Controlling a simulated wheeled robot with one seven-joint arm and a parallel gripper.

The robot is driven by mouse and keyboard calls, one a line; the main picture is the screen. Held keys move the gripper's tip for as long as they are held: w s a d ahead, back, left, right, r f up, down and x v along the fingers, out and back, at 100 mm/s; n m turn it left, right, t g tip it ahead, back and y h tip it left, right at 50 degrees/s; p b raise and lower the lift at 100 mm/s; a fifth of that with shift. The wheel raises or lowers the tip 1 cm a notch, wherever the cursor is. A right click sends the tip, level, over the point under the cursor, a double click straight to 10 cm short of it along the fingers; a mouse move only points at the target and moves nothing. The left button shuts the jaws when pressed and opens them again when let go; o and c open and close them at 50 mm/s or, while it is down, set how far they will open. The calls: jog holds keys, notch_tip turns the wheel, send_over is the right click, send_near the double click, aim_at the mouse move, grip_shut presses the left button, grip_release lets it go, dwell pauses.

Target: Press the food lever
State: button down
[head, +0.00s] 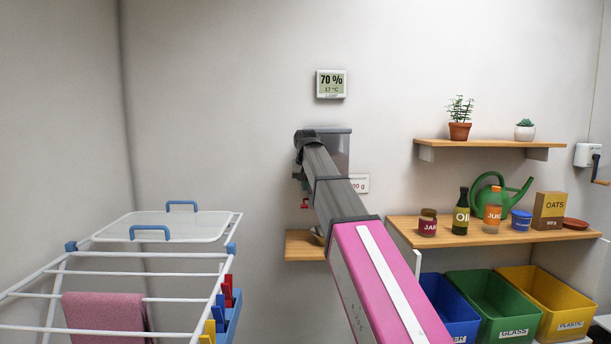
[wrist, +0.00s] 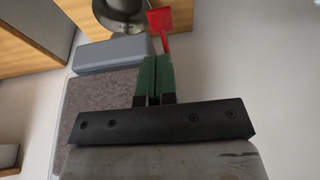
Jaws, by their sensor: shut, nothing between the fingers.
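The food dispenser (head: 340,150) hangs on the back wall, a clear hopper with a grey lid, mostly hidden behind my arm. Its red lever (head: 305,204) shows low at its left side, and in the wrist view the red lever (wrist: 170,18) is just beyond my fingertips. My gripper (wrist: 156,58) has green fingers, shut together and empty. The tips overlap or nearly meet the lever's thin stem in the picture; I cannot tell whether they touch. A metal bowl (wrist: 122,18) is beyond, partly cut off, on a small wooden shelf (head: 300,246).
A sign (head: 361,184) is right of the dispenser, partly hidden. A drying rack (head: 150,255) stands at left. A wooden shelf (head: 480,238) with jars and bottles and several bins (head: 500,300) are at right. The wall left of the dispenser is clear.

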aim_at(305, 205)
jog(key=shift+s+x, duration=0.2)
jog(key=shift+x, duration=0.65)
jog(key=shift+s+x, duration=0.15)
jog(key=shift+x, duration=0.7)
jog(key=shift+s+x, duration=0.2)
jog(key=shift+x, duration=0.65)
jog(key=shift+f, duration=0.2)
